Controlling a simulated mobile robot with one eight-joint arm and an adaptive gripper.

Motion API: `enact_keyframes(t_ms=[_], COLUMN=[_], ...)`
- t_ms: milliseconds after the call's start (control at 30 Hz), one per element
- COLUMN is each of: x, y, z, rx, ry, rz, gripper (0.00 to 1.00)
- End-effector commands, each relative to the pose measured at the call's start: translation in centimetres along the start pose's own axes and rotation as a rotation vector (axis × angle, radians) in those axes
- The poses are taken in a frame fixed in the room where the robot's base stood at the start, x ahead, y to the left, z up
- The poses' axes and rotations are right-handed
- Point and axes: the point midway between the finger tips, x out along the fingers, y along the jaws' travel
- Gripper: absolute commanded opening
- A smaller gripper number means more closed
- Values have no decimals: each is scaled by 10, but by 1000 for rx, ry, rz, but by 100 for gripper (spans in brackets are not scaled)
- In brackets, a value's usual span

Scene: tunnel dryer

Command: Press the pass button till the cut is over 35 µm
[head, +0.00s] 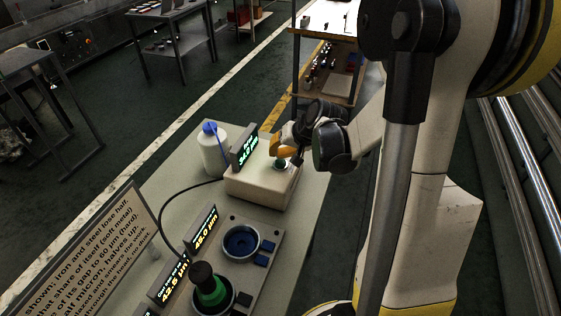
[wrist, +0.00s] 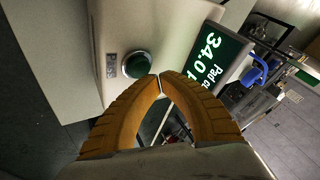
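The pass button is a dark green dome in a metal ring (wrist: 137,65), set in the top of a cream box (head: 258,190). In the head view the button (head: 281,164) shows just under the fingers. My gripper (head: 279,150) has orange fingers that show large in the wrist view (wrist: 161,78). Their tips meet with nothing between them. The tips are close beside the button; I cannot tell whether they touch it. A display on the box (head: 245,149) reads 34.0, under the words "Pad cut" in the wrist view (wrist: 208,60).
A text sign (head: 85,260) stands at left. A black cable runs to the box.

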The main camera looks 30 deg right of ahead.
Motion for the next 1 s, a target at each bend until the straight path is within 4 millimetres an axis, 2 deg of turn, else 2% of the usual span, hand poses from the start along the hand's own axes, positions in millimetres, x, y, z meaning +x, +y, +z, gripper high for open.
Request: enact_keyframes(t_ms=[767,1000], x=[0,6], y=[0,4], z=[0,4], rx=[0,0], ry=[0,0], rz=[0,0], gripper=[0,0])
